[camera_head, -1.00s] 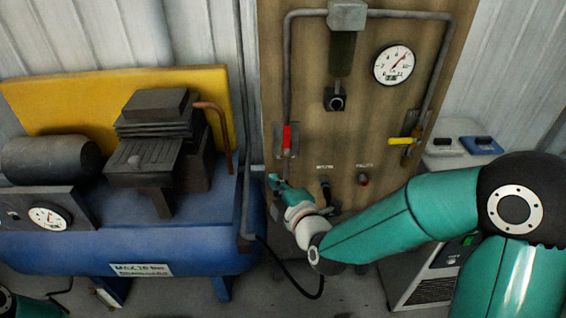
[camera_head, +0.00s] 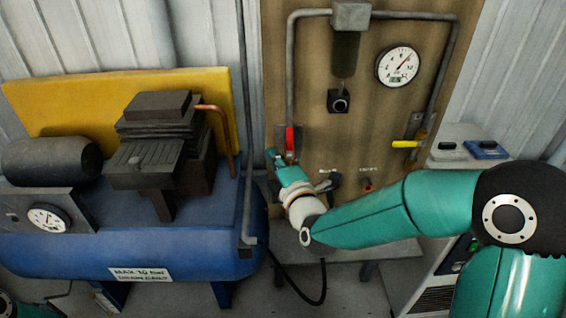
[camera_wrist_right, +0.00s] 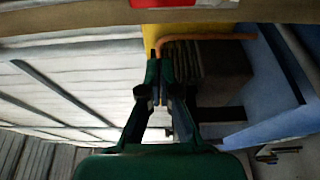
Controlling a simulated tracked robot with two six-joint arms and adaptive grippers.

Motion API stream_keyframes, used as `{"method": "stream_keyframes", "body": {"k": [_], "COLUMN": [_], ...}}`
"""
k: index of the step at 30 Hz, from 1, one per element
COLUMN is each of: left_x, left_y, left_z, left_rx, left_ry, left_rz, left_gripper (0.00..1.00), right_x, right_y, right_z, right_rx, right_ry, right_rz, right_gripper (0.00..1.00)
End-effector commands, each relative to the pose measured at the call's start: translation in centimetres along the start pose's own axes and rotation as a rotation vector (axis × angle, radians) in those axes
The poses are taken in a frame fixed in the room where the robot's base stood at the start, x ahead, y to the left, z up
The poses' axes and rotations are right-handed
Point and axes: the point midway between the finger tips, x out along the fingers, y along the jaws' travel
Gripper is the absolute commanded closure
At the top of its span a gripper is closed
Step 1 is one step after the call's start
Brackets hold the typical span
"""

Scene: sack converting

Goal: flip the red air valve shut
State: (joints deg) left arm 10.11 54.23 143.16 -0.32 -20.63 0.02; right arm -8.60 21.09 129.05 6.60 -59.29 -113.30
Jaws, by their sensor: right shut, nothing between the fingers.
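The red air valve handle (camera_head: 290,139) stands upright, in line with the grey pipe on the left of the wooden board. A red piece (camera_wrist_right: 163,3), apparently the same handle, shows at the top edge of the right wrist view. My right gripper (camera_head: 272,157) is just below and left of the handle, with a small gap seeming to remain. Its fingers (camera_wrist_right: 160,58) are together and hold nothing in the right wrist view. The lower part of the valve is partly hidden behind the gripper. My left gripper is out of view.
A yellow valve handle (camera_head: 406,144) lies level on the right pipe. A pressure gauge (camera_head: 397,66) and a black knob (camera_head: 339,101) sit on the board (camera_head: 385,120). The blue compressor (camera_head: 150,245) stands left, and a grey vertical pipe (camera_head: 246,120) runs close by my right gripper.

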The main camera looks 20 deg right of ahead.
Motion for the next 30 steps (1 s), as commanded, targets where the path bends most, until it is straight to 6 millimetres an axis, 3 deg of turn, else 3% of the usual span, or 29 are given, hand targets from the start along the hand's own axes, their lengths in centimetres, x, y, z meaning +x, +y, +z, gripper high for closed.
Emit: {"method": "stream_keyframes", "body": {"k": [8, 15, 27, 28, 30], "left_x": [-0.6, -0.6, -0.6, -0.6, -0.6], "left_y": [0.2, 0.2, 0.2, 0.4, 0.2], "left_z": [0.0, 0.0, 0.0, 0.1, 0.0], "left_rx": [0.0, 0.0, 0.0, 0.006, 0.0], "left_ry": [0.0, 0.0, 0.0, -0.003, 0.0], "left_rz": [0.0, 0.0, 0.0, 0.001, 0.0], "left_gripper": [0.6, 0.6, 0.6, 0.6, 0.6], "right_x": [5.8, 4.5, 4.2, 4.2, 4.3], "right_y": [0.0, 0.0, 0.0, 0.0, 0.0], "right_z": [0.0, 3.1, 3.7, 5.0, 4.0], "right_rx": [0.0, -0.001, 0.001, 0.0, 0.001], "right_ry": [0.0, -0.001, 0.003, -0.004, 0.004], "right_rz": [0.0, -0.001, -0.001, -0.001, -0.001], "right_gripper": [1.0, 1.0, 1.0, 1.0, 1.0]}}
